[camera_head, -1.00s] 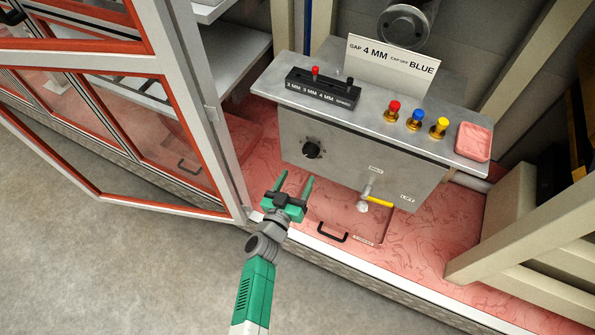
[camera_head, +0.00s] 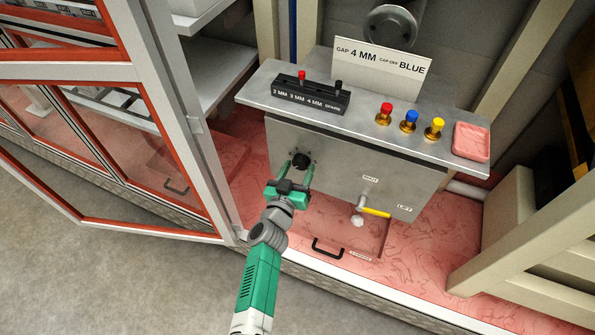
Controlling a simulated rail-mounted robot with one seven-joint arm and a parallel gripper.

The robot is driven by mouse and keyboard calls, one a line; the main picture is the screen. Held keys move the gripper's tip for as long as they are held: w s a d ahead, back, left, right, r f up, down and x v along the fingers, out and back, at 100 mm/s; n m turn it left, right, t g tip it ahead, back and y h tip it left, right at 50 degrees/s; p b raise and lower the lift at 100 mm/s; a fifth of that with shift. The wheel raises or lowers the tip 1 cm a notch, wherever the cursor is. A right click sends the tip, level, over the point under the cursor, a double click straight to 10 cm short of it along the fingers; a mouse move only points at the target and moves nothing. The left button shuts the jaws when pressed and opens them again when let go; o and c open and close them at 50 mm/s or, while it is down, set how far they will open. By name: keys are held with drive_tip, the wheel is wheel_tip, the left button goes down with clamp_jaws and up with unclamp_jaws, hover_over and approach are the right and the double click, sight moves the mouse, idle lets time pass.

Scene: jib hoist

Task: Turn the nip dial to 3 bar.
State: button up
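The nip dial, a black round knob (camera_head: 301,159), sits on the left part of the grey front panel (camera_head: 345,165) under the metal shelf. My gripper (camera_head: 297,170) is at the dial, its two green fingers apart, one to the left and one to the right of the knob. I cannot tell whether the fingers touch the knob. The scale marks and the dial's pointer are too small and partly covered to read.
A yellow-handled lever valve (camera_head: 374,212) is right of the dial on the panel. The shelf (camera_head: 365,125) above carries a black block (camera_head: 311,95), coloured plugs and a pink tray (camera_head: 471,141). An open red-framed door (camera_head: 150,225) stands close on the left.

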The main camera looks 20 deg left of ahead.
drive_tip(key=c, duration=0.7)
drive_tip(key=shift+m, duration=0.3)
drive_tip(key=m+b, duration=0.1)
drive_tip(key=m, duration=0.2)
drive_tip(key=shift+a+f+m, duration=0.1)
drive_tip(key=shift+m, duration=0.3)
drive_tip(key=m+b, duration=0.1)
drive_tip(key=m, duration=0.4)
drive_tip(key=shift+a+m+t+b, duration=0.1)
drive_tip(key=shift+m+t+b, duration=0.2)
drive_tip(key=shift+m+b, duration=0.1)
drive_tip(key=m+b, duration=0.1)
drive_tip(key=m, duration=0.5)
drive_tip(key=shift+a+m+h+b, duration=0.1)
drive_tip(key=shift+m+h+b, duration=0.2)
drive_tip(key=m+b, duration=0.1)
drive_tip(key=m, duration=0.4)
drive_tip(key=shift+h, duration=0.3)
drive_tip(key=shift+r+m, duration=0.2)
drive_tip(key=shift+m, duration=0.2)
